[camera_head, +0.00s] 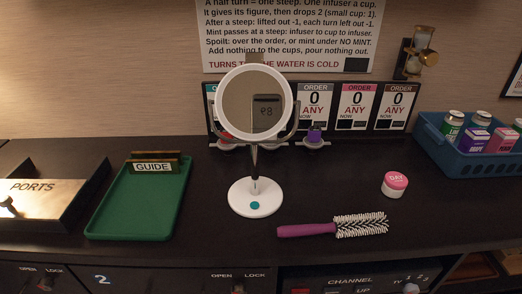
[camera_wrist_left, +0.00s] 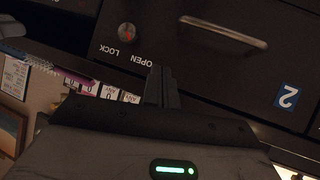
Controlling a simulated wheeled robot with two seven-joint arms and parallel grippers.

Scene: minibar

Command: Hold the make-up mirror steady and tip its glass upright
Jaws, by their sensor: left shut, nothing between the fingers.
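The make-up mirror (camera_head: 254,103) stands on the counter on a round white base (camera_head: 255,197) with a teal dot. Its round white-rimmed glass sits in a grey fork on a thin stem. The glass faces me and looks nearly upright; I cannot tell its exact tilt. It reflects a small dark display. My left gripper (camera_wrist_left: 162,85) shows only in the left wrist view, shut and empty, in front of the cabinet fronts. It is away from the mirror and does not touch it. My right gripper is in neither view.
A green tray (camera_head: 130,210) is at left, a blue basket (camera_head: 440,148) of bottles at right. A drawer handle (camera_wrist_left: 224,32) and lock knob (camera_wrist_left: 127,31) stick out near my left gripper.

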